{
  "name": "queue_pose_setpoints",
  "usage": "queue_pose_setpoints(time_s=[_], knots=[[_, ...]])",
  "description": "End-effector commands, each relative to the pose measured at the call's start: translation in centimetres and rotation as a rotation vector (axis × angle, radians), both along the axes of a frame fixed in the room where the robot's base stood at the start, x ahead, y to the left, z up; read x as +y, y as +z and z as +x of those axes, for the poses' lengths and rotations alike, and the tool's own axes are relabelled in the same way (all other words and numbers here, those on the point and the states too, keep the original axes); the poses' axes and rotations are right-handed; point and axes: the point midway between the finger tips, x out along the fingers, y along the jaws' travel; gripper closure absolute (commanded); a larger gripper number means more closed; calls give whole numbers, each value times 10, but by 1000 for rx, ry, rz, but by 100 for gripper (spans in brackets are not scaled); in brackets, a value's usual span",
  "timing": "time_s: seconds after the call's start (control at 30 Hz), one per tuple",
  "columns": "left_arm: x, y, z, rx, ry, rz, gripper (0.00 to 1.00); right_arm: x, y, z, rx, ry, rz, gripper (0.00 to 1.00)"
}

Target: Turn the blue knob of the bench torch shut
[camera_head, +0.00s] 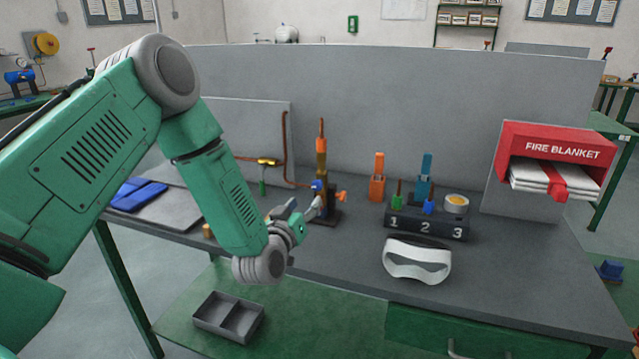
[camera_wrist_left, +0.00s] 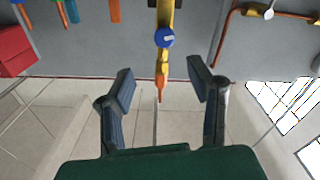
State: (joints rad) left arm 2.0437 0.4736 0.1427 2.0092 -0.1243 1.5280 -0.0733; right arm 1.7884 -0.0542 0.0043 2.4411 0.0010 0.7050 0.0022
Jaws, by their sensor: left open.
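The bench torch (camera_head: 321,165) stands upright on a dark base on the table, with a brass body and an orange top. Its blue knob (camera_head: 317,186) is low on the body, and an orange part (camera_head: 342,196) sticks out to the right. My left gripper (camera_head: 302,212) is close in front of the torch, just below and left of the blue knob. In the left wrist view the gripper (camera_wrist_left: 160,82) is open and empty. The blue knob (camera_wrist_left: 165,37) lies beyond the fingertips, roughly in line with the gap, not between them. My right gripper is not in view.
A copper pipe with a brass valve (camera_head: 268,161) is left of the torch. A numbered block (camera_head: 440,225) with tools and tape, a white visor (camera_head: 416,262) and a red fire blanket box (camera_head: 550,150) are to the right. The grey table (camera_head: 350,250) is clear in front of the torch.

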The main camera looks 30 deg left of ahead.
Motion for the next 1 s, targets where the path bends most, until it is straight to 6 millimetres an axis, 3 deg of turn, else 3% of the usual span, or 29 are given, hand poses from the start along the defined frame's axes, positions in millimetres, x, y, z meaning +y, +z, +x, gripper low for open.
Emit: queue_pose_setpoints(time_s=[0.2,0.4,0.6,0.9,0.93,1.0], knots=[[14,-1,47,0,2,0,53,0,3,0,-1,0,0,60],[20,-1,80,1,1,0,53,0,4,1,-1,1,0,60],[21,1,95,3,0,1,53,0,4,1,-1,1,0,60],[24,-1,97,3,0,-2,53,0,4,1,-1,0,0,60],[24,-1,97,3,0,-2,60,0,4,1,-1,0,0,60],[24,-1,97,3,0,-2,85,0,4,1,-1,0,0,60]])
